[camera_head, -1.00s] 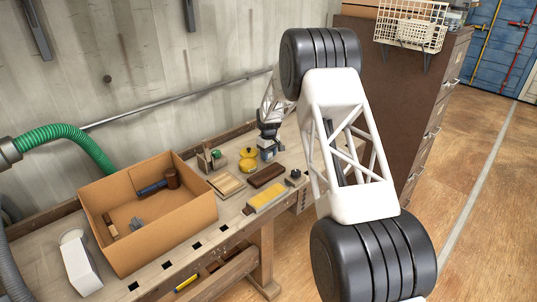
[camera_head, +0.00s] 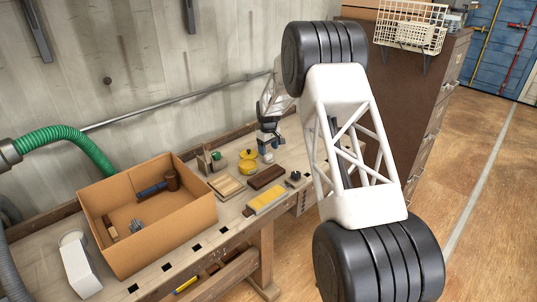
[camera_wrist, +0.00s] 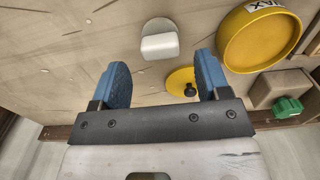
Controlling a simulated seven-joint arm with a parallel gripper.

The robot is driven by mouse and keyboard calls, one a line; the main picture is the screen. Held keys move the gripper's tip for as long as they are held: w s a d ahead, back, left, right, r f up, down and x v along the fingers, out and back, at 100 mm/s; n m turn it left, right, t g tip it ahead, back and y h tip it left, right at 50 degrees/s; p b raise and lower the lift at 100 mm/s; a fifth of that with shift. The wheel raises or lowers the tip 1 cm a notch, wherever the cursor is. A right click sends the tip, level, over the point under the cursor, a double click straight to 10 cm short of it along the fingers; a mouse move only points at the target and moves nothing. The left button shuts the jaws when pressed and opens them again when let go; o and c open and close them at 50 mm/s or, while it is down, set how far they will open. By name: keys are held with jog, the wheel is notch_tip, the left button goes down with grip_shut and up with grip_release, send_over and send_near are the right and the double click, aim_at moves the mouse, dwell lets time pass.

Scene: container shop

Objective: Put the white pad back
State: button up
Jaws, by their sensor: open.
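The white pad (camera_wrist: 160,42), a small whitish block with a rounded top face, rests on the wooden bench in the wrist view. It shows as a small pale spot (camera_head: 268,158) just below my gripper in the head view. My gripper (camera_wrist: 163,72) is open, its two blue fingers apart with nothing between them. In the wrist picture the pad lies beyond the fingertips, roughly in line with the gap. In the head view my gripper (camera_head: 268,143) is above the bench, close to the pad.
A yellow wax tin (camera_wrist: 262,38) and a yellow lid with a black knob (camera_wrist: 181,80) are close by. A wooden block with a green knob (camera_wrist: 287,106) is at the right. A cardboard box (camera_head: 167,231) with tools, a brown brush (camera_head: 266,177) and a yellow-topped block (camera_head: 267,199) share the bench.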

aim_at(269, 155)
notch_tip(269, 155, up, 8)
dwell(0.4)
dwell(0.5)
jog(key=s+d+r+m, duration=0.2)
jog(key=s+d+r, duration=0.3)
jog(key=s+r, duration=0.45)
jog(key=s+d+r+m+t, duration=0.1)
jog(key=s+d+r, duration=0.45)
jog(key=s, duration=0.65)
jog(key=s+d+r+m, duration=0.2)
jog(key=s+d+r, duration=0.2)
jog(key=s+r, duration=0.6)
jog(key=s+d+f+m, duration=0.1)
jog(key=s+d, duration=0.1)
jog(key=s, duration=1)
jog(key=s+d+f+m+t, duration=0.1)
jog(key=s+d+f, duration=0.1)
jog(key=s, duration=1.1)
jog(key=s+d+f+m, duration=0.2)
jog(key=s+d, duration=0.1)
jog(key=s, duration=1)
jog(key=shift+s+d+t, duration=0.2)
jog(key=shift+d+t, duration=0.05)
jog(key=shift+t, duration=0.05)
